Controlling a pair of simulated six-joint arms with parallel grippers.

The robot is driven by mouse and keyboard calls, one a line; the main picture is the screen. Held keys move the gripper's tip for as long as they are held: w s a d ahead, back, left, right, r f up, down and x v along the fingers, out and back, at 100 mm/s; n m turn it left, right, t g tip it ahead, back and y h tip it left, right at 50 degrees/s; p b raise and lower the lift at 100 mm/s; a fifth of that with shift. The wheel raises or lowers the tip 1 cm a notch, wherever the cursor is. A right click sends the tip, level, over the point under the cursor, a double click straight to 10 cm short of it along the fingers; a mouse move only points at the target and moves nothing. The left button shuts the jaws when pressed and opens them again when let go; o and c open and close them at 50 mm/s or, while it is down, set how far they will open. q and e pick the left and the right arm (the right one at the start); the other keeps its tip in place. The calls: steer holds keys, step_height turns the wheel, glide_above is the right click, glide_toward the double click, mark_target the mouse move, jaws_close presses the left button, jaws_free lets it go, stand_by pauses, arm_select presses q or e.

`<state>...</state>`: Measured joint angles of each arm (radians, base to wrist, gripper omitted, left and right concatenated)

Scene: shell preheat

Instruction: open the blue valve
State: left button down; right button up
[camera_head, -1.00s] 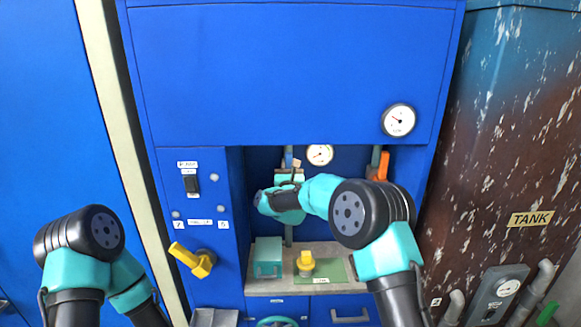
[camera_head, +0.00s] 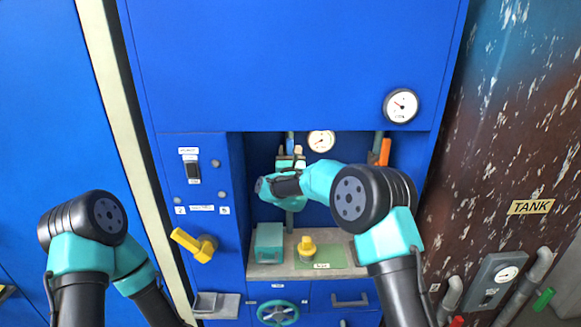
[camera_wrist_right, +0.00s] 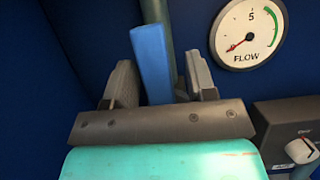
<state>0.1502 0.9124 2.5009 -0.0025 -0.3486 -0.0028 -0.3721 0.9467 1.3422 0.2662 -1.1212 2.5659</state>
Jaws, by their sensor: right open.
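The blue valve's handle (camera_wrist_right: 152,62) stands upright in the right wrist view, in front of a grey-green pipe. In the head view only a small blue piece (camera_head: 290,139) of it shows above my right gripper. My right gripper (camera_head: 290,156) is open, and in the wrist view its two fingers (camera_wrist_right: 162,84) stand on either side of the blue handle. Gaps show beside the handle, and I cannot tell if either finger touches it. My right wrist hides the valve's lower part. My left arm shows at the lower left, but its gripper is not in view.
A flow gauge (camera_wrist_right: 248,32) is close right of the valve. An orange handle (camera_head: 384,152) is on a pipe further right. Below are a teal box (camera_head: 268,241) and a yellow valve (camera_head: 307,247) on the shelf. Blue walls enclose the recess. Another yellow handle (camera_head: 193,244) sticks out at left.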

steer(key=v, duration=1.7)
steer(key=shift+s+d+f, duration=0.1)
steer(key=s+d+f+n+g+y, duration=0.1)
steer(key=s+d+f+n+g, duration=0.25)
steer(key=f+n, duration=0.4)
steer(key=s+d+f+n+g+y, duration=0.1)
steer(key=s+d+f+n+g, duration=0.25)
steer(key=f, duration=0.65)
steer(key=s+d+f+n+g+y, duration=0.1)
steer(key=d+f+n+g, duration=0.25)
steer(key=f+n, duration=0.4)
steer(key=s+d+f+n+g, duration=0.2)
steer(key=s+f+n+g, duration=0.1)
steer(key=s, duration=0.6)
steer(key=s+d+f+n+g+y, duration=0.1)
steer(key=s+d+f+n+g, duration=0.2)
steer(key=s+f+n, duration=0.3)
steer(key=s+d+f+n+g, duration=0.3)
steer(key=s+f+n+g, duration=0.2)
steer(key=s, duration=0.6)
steer(key=shift+s+f+n+y, duration=0.2)
steer(key=shift+s+n+y, duration=0.15)
steer(key=shift+n, duration=0.8)
steer(key=shift+w+d, duration=0.1)
steer(key=shift+d, duration=0.05)
